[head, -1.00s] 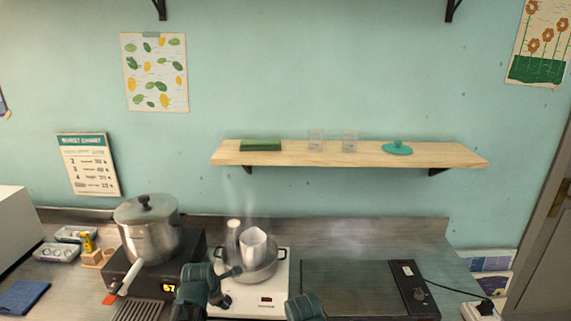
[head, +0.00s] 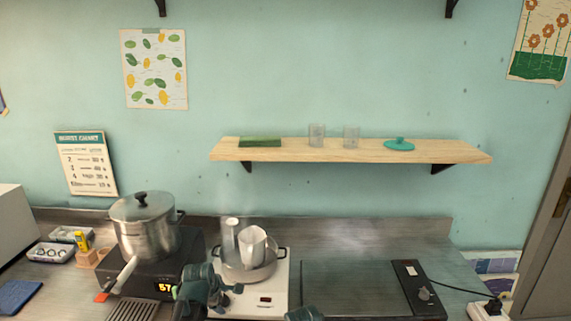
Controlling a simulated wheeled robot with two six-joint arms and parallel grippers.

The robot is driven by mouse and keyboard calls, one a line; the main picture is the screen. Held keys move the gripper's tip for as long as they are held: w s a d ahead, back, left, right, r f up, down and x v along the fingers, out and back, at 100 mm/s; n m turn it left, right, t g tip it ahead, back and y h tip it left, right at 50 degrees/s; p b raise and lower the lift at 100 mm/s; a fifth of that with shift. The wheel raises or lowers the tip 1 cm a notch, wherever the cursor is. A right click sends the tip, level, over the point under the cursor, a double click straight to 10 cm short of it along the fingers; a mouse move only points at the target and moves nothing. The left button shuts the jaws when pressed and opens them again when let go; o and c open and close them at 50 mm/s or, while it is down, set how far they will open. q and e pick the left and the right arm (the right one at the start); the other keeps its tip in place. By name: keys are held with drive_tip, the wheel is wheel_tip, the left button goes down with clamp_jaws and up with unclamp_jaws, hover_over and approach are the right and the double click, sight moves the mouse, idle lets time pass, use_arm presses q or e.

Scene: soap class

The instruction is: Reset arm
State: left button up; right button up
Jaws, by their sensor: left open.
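My left gripper (head: 226,298) is at the bottom of the head view, just in front of a metal pan on a white hot plate. It is open, and I see nothing between its fingers. The pan (head: 268,271) holds a white jug (head: 252,249) and a pale cylinder (head: 231,236). Faint steam rises above them. Part of my right arm (head: 304,314) shows at the bottom edge; its fingertips are not visible.
A lidded steel pot (head: 148,234) stands on a black burner (head: 165,275) at the left. A dark flat cooktop (head: 350,286) lies at the right. A wall shelf (head: 290,151) holds two glasses, a green block and a teal lid.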

use_arm(q)
drive_tip(key=m, duration=0.3)
drive_tip(key=shift+m, duration=0.4)
